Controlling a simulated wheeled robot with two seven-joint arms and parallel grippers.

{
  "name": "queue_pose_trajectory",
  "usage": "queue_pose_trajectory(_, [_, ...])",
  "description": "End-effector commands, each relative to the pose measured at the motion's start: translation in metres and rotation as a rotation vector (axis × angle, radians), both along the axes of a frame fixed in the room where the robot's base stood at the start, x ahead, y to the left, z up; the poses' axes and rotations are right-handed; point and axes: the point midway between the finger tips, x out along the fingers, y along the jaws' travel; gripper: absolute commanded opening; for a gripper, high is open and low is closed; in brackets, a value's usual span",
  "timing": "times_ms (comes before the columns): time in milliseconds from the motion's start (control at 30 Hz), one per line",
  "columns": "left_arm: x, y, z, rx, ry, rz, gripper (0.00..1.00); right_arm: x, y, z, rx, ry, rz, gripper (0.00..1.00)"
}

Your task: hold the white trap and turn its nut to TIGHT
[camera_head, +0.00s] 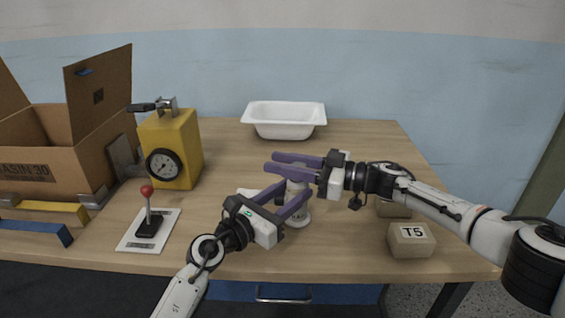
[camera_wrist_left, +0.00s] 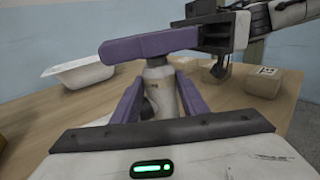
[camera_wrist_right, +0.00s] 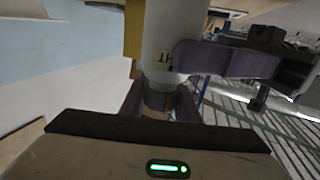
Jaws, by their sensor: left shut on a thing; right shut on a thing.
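The white trap (camera_head: 301,217) stands upright on the table near its front middle, largely hidden by my grippers. Its pale cylinder also shows in the left wrist view (camera_wrist_left: 161,97). My left gripper (camera_head: 297,192) is shut on the trap's body, a purple finger on either side. My right gripper (camera_head: 271,163) reaches in from the right, above the left one, and is shut around the trap's top. The right wrist view shows a dark grey part (camera_wrist_right: 158,101) between its fingers, seemingly the nut. A small label (camera_wrist_right: 164,60) on the white cylinder is partly covered and unreadable.
A white tub (camera_head: 284,122) stands at the back. A yellow box with a gauge (camera_head: 177,150) and a red-knobbed lever (camera_head: 148,212) are left. An open cardboard box (camera_head: 40,160) is far left. A box marked T5 (camera_head: 411,241) stands at the front right.

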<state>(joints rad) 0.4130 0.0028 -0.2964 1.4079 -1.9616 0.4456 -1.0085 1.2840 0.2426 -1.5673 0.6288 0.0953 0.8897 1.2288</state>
Motion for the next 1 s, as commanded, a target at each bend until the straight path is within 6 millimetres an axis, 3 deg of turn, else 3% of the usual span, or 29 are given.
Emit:
queue_pose_trajectory(500, [-0.0025,-0.0044,-0.0012,0.007,-0.001,-0.010,0.13,-0.0008,0.0005,-0.0006,-0.003,0.002,0.015,0.06])
queue_pose_trajectory(533, [-0.0025,-0.0045,-0.0012,0.007,-0.001,-0.011,0.13,-0.0009,0.0006,-0.0006,-0.004,0.002,0.015,0.32])
queue_pose_trajectory(633, [-0.0022,-0.0039,-0.0012,0.006,0.000,-0.009,0.13,-0.0010,0.0005,-0.0007,-0.003,0.002,0.015,0.48])
queue_pose_trajectory(1000, [-0.0007,-0.0009,-0.0012,0.004,0.000,-0.002,0.13,-0.0021,-0.0047,-0.0012,-0.002,0.003,0.015,0.48])
